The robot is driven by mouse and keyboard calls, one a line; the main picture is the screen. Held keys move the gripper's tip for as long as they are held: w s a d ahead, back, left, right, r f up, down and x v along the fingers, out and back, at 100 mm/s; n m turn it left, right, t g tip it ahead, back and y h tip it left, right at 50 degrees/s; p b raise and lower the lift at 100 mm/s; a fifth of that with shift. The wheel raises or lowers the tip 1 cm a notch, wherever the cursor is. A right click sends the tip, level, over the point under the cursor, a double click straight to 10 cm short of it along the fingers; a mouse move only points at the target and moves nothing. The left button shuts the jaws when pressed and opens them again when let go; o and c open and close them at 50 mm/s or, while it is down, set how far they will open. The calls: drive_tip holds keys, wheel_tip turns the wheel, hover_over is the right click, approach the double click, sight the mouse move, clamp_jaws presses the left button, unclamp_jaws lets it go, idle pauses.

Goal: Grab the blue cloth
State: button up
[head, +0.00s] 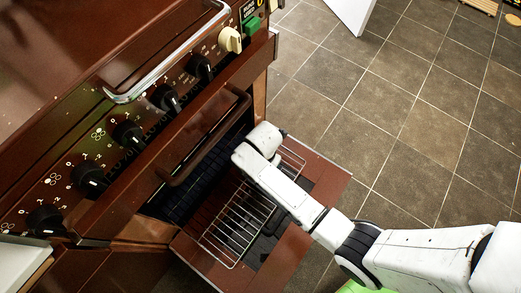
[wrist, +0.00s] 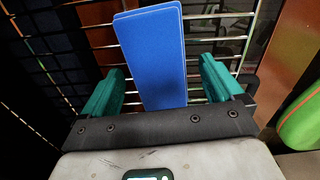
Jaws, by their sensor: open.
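The blue cloth (wrist: 153,58) shows in the wrist view as a flat, folded blue strip over the wire rack. It lies between the two teal fingers of my gripper (wrist: 160,85), with a gap on each side. My gripper is open and neither finger visibly touches the cloth. The near end of the cloth is hidden behind the gripper body. In the head view my white arm reaches down over the open oven door, and the cloth and fingers are hidden there.
A brown stove (head: 110,130) with black knobs stands at the left. Its open oven door (head: 325,178) carries a wire rack (head: 236,228). A door handle (head: 205,140) runs close to my arm. A green object (wrist: 302,122) is at the right in the wrist view.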

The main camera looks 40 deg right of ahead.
drive_tip(key=shift+c, duration=0.2)
drive_tip(key=c, duration=1.1)
drive_tip(key=shift+r, duration=0.15)
